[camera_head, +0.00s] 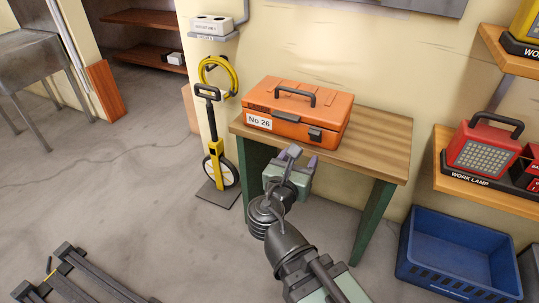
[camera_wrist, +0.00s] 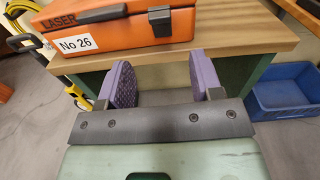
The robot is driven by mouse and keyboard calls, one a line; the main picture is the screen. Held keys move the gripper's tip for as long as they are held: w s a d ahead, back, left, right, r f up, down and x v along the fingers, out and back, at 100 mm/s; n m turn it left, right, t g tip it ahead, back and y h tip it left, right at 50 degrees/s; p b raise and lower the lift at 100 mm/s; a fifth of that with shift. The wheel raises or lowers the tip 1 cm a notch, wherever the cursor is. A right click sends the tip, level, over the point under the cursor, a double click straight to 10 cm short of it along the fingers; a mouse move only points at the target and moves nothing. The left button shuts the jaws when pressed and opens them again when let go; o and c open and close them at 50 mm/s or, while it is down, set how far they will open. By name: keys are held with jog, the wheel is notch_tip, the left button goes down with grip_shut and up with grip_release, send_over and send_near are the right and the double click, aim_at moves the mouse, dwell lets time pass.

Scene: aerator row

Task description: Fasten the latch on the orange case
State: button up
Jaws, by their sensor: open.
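The orange case (camera_head: 298,112), labelled "No 26", lies lid down on a wooden-topped table. A dark latch (camera_head: 315,134) is on its front face, right of the middle; it also shows in the wrist view (camera_wrist: 159,20). I cannot tell whether the latch is fastened. My gripper (camera_head: 304,158) is in front of the table's front edge, below and short of the latch. In the wrist view its two purple pads (camera_wrist: 165,82) stand wide apart with nothing between them, and the latch appears above the gap.
The table (camera_head: 382,145) has bare top right of the case. A yellow measuring wheel (camera_head: 214,150) stands left of the table.

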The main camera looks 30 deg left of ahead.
aim_at(314, 133)
jog(key=w, duration=0.7)
jog(key=w+r, duration=0.1)
jog(key=w, duration=0.3)
jog(key=shift+c, duration=0.2)
